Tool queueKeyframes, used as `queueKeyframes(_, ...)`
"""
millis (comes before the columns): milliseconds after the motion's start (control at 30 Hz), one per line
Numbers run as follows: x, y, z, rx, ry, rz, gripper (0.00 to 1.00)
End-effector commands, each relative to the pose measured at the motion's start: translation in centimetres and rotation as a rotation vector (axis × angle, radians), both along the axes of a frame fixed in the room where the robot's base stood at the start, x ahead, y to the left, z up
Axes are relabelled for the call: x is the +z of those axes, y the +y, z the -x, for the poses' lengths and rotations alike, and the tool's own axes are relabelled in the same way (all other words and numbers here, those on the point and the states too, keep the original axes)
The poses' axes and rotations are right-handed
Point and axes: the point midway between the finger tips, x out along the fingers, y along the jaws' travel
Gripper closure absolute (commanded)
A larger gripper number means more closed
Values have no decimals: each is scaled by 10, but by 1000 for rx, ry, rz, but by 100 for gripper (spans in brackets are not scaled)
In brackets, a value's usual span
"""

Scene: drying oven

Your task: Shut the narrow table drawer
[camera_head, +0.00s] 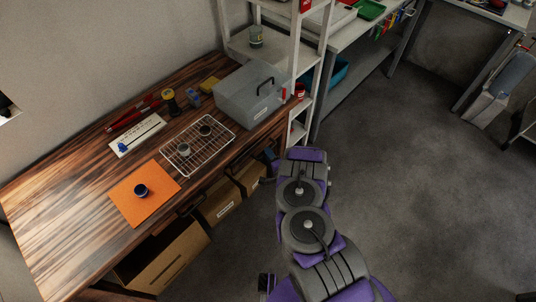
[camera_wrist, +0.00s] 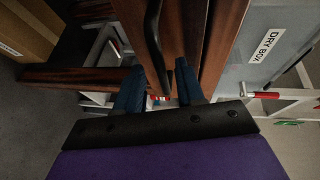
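The narrow table drawer shows in the wrist view as a brown wooden front (camera_wrist: 183,30) with a dark curved handle (camera_wrist: 152,32). A dark gap runs between this front and the table edge beside it; I cannot tell how far the drawer is out. My gripper (camera_wrist: 160,75) has its two blue fingers apart, with the lower end of the handle between them. I see no clear grip on it. In the head view my gripper (camera_head: 271,156) is at the table's front edge near the grey box, and my arm hides most of the drawer there.
The wooden table (camera_head: 60,220) holds a grey dry box (camera_head: 245,95), a wire rack (camera_head: 185,160) and an orange mat (camera_head: 130,208). Cardboard boxes (camera_head: 165,262) stand below its front edge. A white shelf (camera_head: 308,80) stands close on the right. Floor to the right is clear.

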Motion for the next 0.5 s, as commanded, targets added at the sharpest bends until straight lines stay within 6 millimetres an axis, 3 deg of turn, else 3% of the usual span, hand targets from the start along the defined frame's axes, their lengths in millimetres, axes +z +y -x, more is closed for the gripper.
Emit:
queueKeyframes(200, -5, 6, -20, -1, 1, -4, 62)
queueKeyframes(500, -4, 8, -25, -2, 1, -6, 62)
